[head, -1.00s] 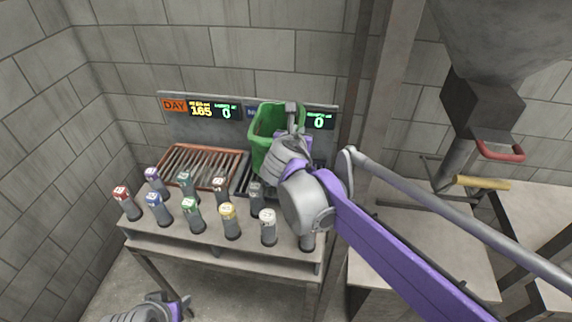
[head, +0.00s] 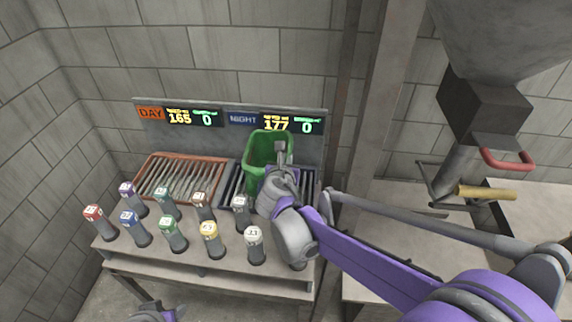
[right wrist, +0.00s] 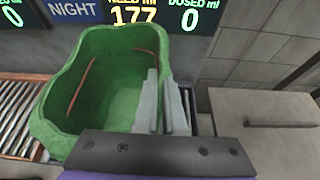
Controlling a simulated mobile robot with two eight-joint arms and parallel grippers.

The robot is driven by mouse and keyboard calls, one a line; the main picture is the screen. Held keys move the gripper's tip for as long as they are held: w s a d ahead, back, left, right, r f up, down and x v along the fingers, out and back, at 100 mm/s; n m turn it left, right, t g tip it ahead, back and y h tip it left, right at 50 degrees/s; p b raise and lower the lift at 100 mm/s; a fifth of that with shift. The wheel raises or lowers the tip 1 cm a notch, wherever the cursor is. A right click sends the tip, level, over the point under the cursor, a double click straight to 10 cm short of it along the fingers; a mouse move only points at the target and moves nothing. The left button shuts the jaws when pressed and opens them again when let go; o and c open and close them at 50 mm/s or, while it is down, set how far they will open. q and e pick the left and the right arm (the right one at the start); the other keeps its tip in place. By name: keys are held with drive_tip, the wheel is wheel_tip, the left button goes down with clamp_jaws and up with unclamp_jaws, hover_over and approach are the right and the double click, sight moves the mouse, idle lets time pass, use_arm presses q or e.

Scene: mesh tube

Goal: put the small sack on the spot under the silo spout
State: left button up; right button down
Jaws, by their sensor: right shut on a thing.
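The small sack is a green, open-topped bag (head: 256,150) in front of the NIGHT display; it also shows in the right wrist view (right wrist: 60,110), where its inside looks empty. My right gripper (head: 281,150) is shut on the sack's right wall, and its fingers (right wrist: 165,105) hide part of that wall. Whether the sack's base touches the rack below is hidden. The silo spout (head: 452,172) hangs at the right, below a dark box and hopper. The spot under it cannot be made out. My left gripper (head: 160,314) is at the bottom edge, mostly cut off.
Several capped tubes (head: 172,234) stand on the bench, left of my right gripper. An orange-framed rack (head: 180,178) and a dark rack (head: 232,182) lie behind them. A post (head: 385,110) stands between bench and silo. A red handle (head: 508,160) and yellow handle (head: 487,193) stick out near the spout.

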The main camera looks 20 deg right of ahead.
drive_tip(key=shift+f, duration=1)
drive_tip(key=shift+f, duration=0.15)
drive_tip(key=c, duration=1)
unclamp_jaws()
